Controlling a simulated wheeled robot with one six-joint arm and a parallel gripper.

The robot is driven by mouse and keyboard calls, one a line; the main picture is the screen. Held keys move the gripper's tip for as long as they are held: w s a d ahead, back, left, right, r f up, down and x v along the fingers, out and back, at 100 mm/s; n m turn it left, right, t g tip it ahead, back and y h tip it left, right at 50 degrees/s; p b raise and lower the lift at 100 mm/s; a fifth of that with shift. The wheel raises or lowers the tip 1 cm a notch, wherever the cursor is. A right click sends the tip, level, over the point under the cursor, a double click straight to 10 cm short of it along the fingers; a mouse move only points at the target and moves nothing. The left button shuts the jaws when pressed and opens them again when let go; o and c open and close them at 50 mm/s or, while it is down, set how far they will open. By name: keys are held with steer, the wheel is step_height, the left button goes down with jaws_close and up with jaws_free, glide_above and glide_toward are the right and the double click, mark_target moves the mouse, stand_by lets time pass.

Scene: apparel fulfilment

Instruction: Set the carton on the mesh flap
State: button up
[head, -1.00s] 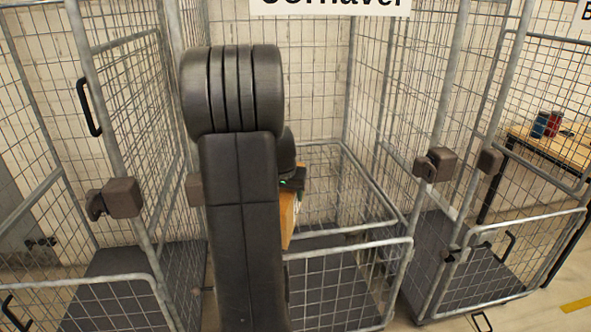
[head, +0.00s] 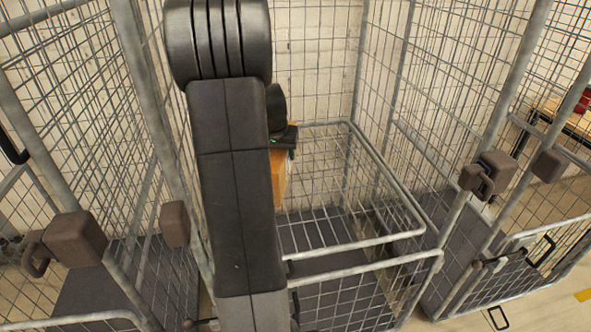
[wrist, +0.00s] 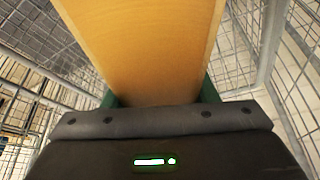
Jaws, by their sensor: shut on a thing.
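The carton is a tan-orange box. In the head view only a strip of the carton (head: 278,180) shows beside my dark arm, which hides the rest. In the wrist view the carton (wrist: 140,45) fills the upper middle, between the green-edged fingers of my gripper (wrist: 156,96). My gripper is shut on it. The mesh flap (head: 350,244) is a grey wire shelf in a tubular frame, lying across the middle cage. The carton appears over the flap's left part; my arm hides whether they touch. The visible part of the flap is empty.
A low front gate (head: 365,265) stands before the flap, above the cage's dark floor (head: 310,232). Tall mesh walls flank it. Neighbouring cages with brown corner blocks (head: 76,238) stand left and right. A wooden table (head: 560,115) is at far right.

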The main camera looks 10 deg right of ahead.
mark_target(280, 161)
step_height(280, 161, down, 9)
steer(key=shift+r, duration=0.1)
stand_by(0.3)
steer(key=shift+f, duration=0.2)
steer(key=o, duration=1.3)
steer(key=shift+o, duration=0.2)
steer(key=shift+r, duration=0.25)
steer(key=v, duration=1.2)
steer(key=shift+f, duration=0.1)
steer(key=shift+s+f, duration=0.1)
steer(key=shift+f, duration=0.05)
